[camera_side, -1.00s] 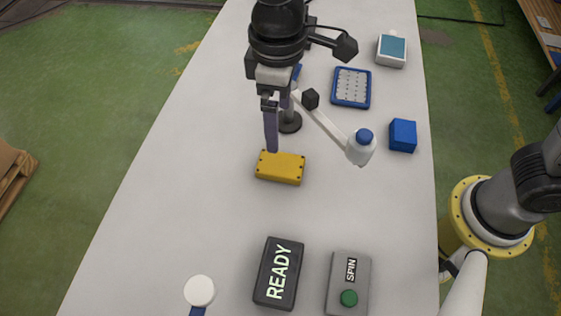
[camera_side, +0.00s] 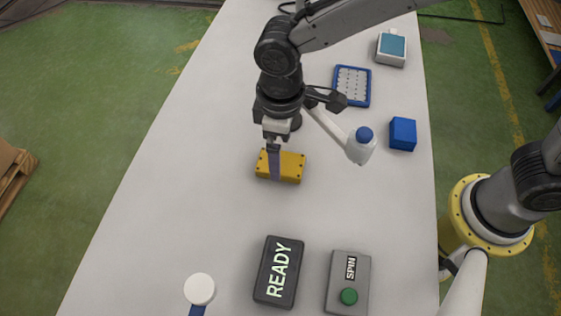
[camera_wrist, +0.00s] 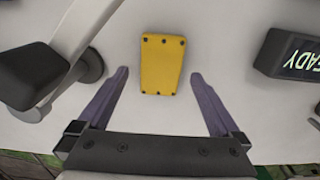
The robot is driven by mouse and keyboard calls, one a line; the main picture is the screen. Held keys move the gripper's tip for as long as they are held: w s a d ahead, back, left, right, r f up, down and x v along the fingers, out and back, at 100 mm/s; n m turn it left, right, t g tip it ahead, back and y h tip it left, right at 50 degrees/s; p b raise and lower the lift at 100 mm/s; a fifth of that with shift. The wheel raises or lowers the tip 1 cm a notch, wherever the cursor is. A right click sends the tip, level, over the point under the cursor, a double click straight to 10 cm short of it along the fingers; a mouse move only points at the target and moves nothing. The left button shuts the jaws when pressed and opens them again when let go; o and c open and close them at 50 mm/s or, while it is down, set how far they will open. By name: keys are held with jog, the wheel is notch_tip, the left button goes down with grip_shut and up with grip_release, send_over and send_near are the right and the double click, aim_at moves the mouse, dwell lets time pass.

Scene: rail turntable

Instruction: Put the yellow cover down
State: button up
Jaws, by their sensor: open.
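The yellow cover (camera_side: 292,167) is a flat block with dark screw heads at its corners. It lies on the white table (camera_side: 215,195). In the wrist view the yellow cover (camera_wrist: 162,64) shows whole, with nothing gripping it. My gripper (camera_side: 273,178) is in front of the cover in the side view and hides part of it. In the wrist view my gripper (camera_wrist: 165,74) has its two purple fingers wide apart, with the cover between and beyond their tips and bare table on both sides of it.
A blue cube (camera_side: 403,134) and a blue tray (camera_side: 366,87) lie farther right and back. The READY box (camera_side: 278,272) and SPIN box (camera_side: 347,284) stand in front. The left table is clear.

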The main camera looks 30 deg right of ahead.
jog(key=shift+f, duration=1.6)
grip_shut()
